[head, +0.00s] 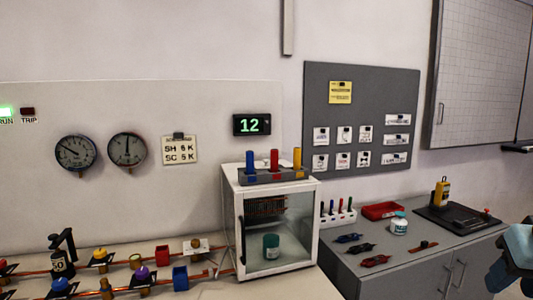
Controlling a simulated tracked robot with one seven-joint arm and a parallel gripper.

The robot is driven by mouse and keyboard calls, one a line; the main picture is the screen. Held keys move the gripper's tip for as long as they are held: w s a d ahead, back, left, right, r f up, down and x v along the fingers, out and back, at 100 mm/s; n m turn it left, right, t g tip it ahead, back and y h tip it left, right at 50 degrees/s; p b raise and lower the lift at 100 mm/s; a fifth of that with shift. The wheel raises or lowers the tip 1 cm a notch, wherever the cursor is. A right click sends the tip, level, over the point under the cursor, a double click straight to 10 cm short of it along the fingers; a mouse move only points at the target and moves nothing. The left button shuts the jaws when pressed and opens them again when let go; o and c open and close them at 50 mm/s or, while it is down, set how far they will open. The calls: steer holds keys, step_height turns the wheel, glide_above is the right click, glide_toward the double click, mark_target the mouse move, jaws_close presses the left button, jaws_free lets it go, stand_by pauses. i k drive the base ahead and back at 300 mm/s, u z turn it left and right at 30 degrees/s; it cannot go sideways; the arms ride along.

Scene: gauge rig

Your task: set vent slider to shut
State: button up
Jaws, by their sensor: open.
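No part is labelled vent slider legibly in the head view. A white-framed glass cabinet (238,240) stands on the bench, with a blue handle (250,161), a red handle (274,160) and a yellow handle (297,158) upright on a dark strip on its top. Behind the glass I see a dark louvred grille (265,206) and a green jar. I cannot tell which part is the slider or how it is set. A pale blue part of my arm shows at the lower right edge. My gripper's fingers are out of frame.
Pipes with coloured valves and a blue box (180,278) lie at left.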

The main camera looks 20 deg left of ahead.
mark_target(265, 161)
steer(key=u, duration=0.35)
steer(key=i, duration=0.9)
steer(key=u, duration=0.75)
steer(key=k, duration=0.85)
steer(key=u, duration=0.2)
steer(key=i, duration=0.9)
steer(key=z, duration=0.1)
